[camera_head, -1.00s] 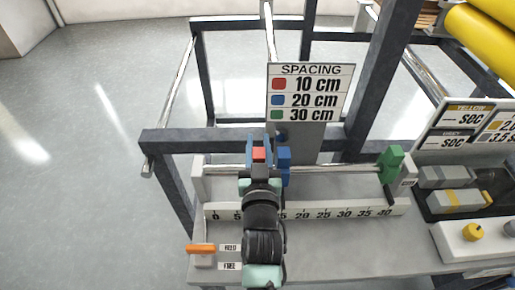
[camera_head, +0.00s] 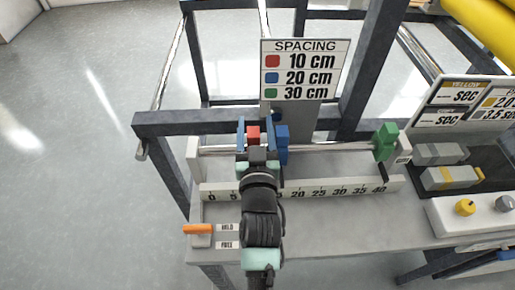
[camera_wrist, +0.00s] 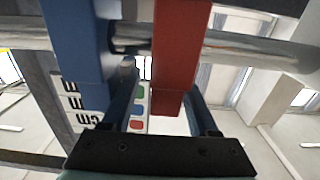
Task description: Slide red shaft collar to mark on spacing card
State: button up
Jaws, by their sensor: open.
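The red shaft collar (camera_head: 253,136) sits on a horizontal metal rod (camera_head: 335,147), left of the blue collar (camera_head: 282,146). My gripper (camera_head: 256,133) is open, with one finger on each side of the red collar and gaps visible. The wrist view shows the red collar (camera_wrist: 180,58) between the fingers, nearer the right one, and the blue collar (camera_wrist: 75,45) at left. The green collar (camera_head: 386,141) is far right on the rod. The spacing card (camera_head: 305,69) lists red 10 cm, blue 20 cm, green 30 cm. My arm hides part of the ruler (camera_head: 335,190), including its 10 mark.
An orange lever (camera_head: 198,229) points left beside the HELD and FREE labels. Dark frame bars (camera_head: 185,122) stand behind the rod. Grey blocks (camera_head: 445,177) and a white panel with a yellow knob (camera_head: 465,207) are at right. The bench is clear right of my arm.

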jog(key=s+b, duration=0.3)
jog(key=s, duration=0.9)
jog(key=shift+r, duration=0.1)
